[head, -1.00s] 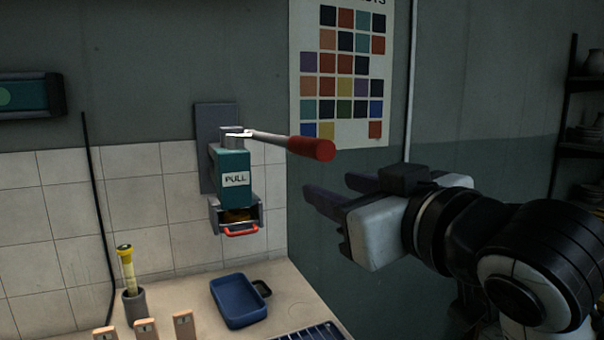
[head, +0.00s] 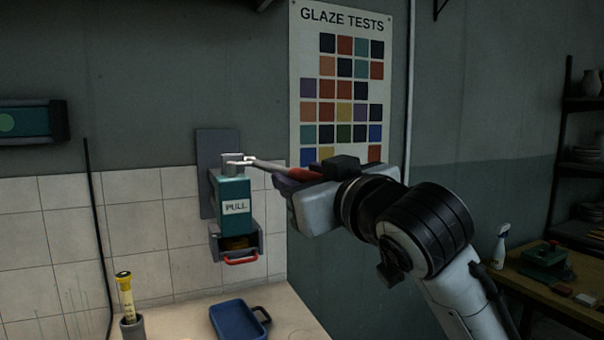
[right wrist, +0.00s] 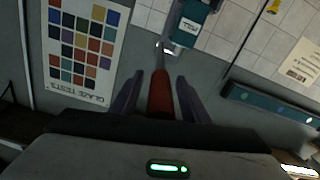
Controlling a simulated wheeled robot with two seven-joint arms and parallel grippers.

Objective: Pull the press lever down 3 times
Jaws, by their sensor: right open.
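The press (head: 234,205) is a teal body marked PULL on a grey wall plate. Its lever (head: 270,165) is a metal rod sticking out to the right, roughly level, with a red handle (head: 305,173). My right gripper (head: 282,178) is at the handle and hides part of it in the head view. In the right wrist view the red handle (right wrist: 160,95) lies between the two dark fingers of my right gripper (right wrist: 157,92), with gaps on both sides. The gripper is open around it. My left gripper is not in view.
A yellow-capped tube (head: 125,295) stands at the left. A glaze chart (head: 345,85) hangs behind my right arm. A side table (head: 560,275) is at the right.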

